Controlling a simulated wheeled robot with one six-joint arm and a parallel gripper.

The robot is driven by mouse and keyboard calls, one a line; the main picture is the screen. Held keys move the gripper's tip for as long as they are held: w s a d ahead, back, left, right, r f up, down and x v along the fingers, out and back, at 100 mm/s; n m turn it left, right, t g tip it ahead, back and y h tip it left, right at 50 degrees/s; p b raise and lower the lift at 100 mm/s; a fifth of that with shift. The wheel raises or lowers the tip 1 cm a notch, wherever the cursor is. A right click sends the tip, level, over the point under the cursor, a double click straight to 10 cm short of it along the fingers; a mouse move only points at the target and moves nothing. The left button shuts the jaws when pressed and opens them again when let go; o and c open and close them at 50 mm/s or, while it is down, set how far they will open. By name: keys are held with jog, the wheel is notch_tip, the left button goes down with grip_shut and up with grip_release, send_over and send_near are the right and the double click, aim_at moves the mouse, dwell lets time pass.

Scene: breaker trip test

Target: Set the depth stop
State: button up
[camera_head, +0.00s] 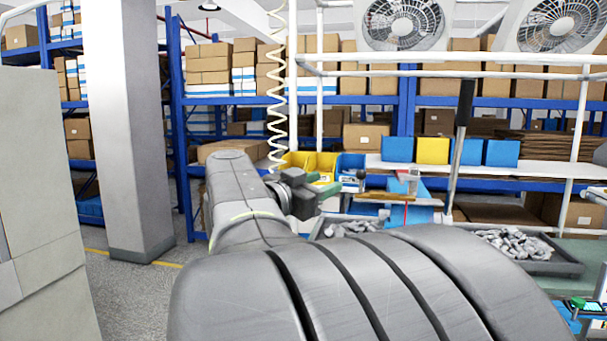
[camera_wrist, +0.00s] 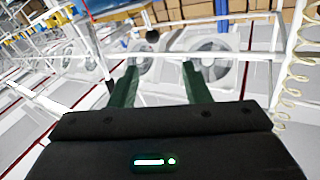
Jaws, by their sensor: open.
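My gripper (camera_head: 322,192) is left of the bench fixture in the head view, beyond my large grey arm links. In the wrist view its two green fingers (camera_wrist: 160,76) stand apart with nothing between them. A blue bench fixture (camera_head: 420,190) stands to the right of the gripper, with a brown plate and small clear and red parts on it. An upright lever (camera_head: 456,150) with a black handle (camera_head: 466,102) rises beside the fixture. I cannot pick out the depth stop for certain. My arm hides the front of the bench.
Trays of grey metal parts (camera_head: 514,243) sit on the bench. Yellow and blue bins (camera_head: 433,151) line the shelf behind. A coiled hose (camera_head: 276,90) hangs near the gripper. White frame bars (camera_head: 450,73) and fans (camera_head: 403,25) are above. A pillar (camera_head: 130,130) stands at left.

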aim_at(357, 175)
jog(key=shift+m+g, duration=0.3)
jog(key=shift+g, duration=0.3)
jog(key=p+x, duration=0.2)
jog(key=x, duration=1.1)
jog(key=shift+d, duration=0.25)
jog(key=shift+c, duration=0.2)
grip_shut()
